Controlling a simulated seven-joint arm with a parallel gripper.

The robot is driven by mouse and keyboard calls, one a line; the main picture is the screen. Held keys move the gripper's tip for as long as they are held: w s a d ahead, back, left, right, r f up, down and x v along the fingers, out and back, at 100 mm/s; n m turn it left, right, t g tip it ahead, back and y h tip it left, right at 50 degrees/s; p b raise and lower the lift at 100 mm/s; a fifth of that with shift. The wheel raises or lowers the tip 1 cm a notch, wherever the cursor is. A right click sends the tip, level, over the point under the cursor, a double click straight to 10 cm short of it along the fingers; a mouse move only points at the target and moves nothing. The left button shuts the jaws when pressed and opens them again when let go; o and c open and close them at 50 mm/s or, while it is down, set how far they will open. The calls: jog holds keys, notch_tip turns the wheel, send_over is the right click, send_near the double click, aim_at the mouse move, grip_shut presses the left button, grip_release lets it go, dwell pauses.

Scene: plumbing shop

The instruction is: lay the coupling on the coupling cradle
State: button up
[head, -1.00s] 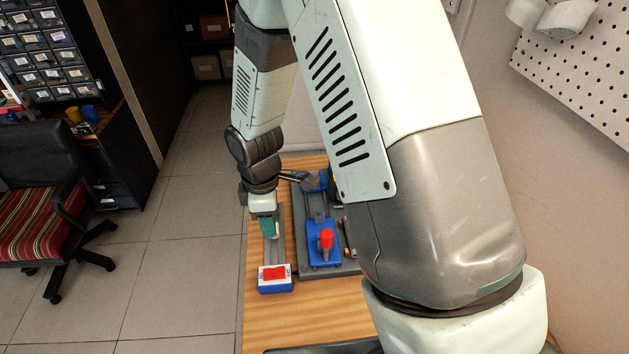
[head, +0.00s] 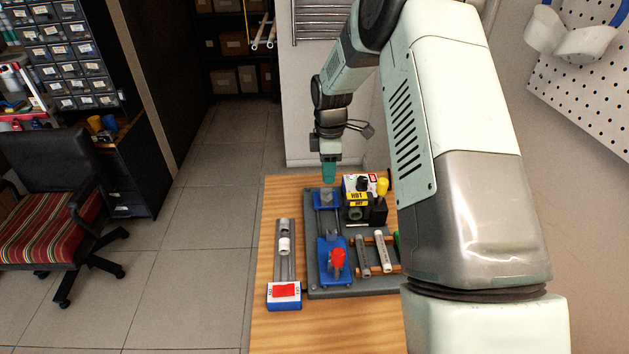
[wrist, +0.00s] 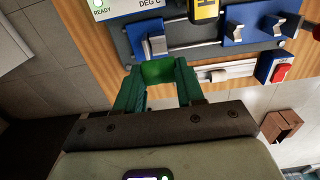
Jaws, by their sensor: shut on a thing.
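My gripper (head: 328,178) is above the far end of the grey fixture plate in the head view. In the wrist view its teal fingers (wrist: 157,88) are shut on a short bright green piece (wrist: 157,71), which looks like the coupling. It is held clear of the bench. Below it, a blue block (head: 327,199) stands on the plate's rails; blue notched holders also show in the wrist view (wrist: 240,32). I cannot tell for sure which part is the coupling cradle.
A narrow grey track (head: 291,264) with a white piece (head: 284,245) and a red switch (head: 284,290) lies to the left. A heater marked HOT (head: 357,198), a red-handled blue clamp (head: 337,260) and a rack with pipes (head: 379,252) are nearby. The bench's left strip is bare.

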jog(key=shift+f, duration=3.25)
